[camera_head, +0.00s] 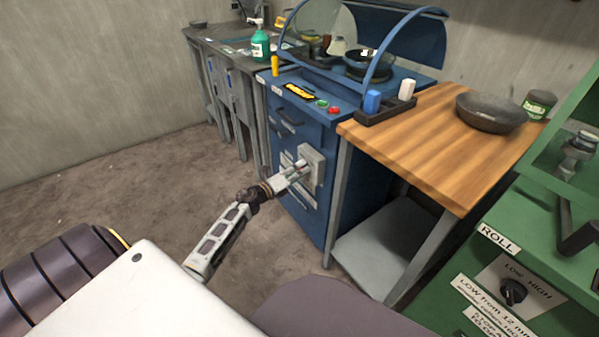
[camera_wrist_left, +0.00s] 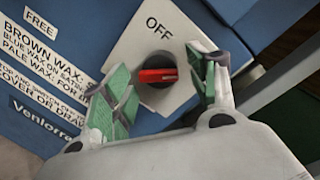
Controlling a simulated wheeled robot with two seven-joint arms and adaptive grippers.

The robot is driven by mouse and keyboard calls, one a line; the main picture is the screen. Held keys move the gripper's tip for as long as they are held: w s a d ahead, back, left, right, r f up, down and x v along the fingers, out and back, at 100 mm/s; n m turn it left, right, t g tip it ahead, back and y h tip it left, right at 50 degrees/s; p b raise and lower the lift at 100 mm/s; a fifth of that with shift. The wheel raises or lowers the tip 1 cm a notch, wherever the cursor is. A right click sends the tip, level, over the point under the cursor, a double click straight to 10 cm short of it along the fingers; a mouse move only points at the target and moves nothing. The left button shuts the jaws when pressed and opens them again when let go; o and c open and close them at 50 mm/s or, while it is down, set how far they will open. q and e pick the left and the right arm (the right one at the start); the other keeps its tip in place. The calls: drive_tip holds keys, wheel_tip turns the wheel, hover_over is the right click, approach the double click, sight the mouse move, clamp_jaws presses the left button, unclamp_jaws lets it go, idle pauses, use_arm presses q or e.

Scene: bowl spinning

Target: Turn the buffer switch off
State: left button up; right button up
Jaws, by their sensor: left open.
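The buffer switch is a red-handled knob (camera_wrist_left: 157,75) on a pale square plate (camera_head: 314,160) on the side of the blue cabinet. In the left wrist view the plate bears the word OFF above the knob, and the red handle lies nearly level across the picture. My left gripper (camera_head: 298,171) is at the plate. In the left wrist view its green-padded fingers (camera_wrist_left: 160,92) are open, one on each side of the knob, with a gap on both sides. In the head view the gripper hides the knob. My right gripper is not in view.
The blue cabinet (camera_head: 320,205) carries a hooded buffer and green and red buttons. A wooden-topped table (camera_head: 440,140) with a dark bowl (camera_head: 491,111) stands to its right. A green machine (camera_head: 470,270) with a black LOW/HIGH knob is at front right. Open floor lies left.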

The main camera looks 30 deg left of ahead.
use_arm(q)
drive_tip(key=shift+w+d, duration=0.1)
drive_tip(key=shift+w, duration=0.3)
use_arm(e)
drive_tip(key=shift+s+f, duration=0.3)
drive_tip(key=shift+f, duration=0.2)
use_arm(q)
drive_tip(key=c, duration=1)
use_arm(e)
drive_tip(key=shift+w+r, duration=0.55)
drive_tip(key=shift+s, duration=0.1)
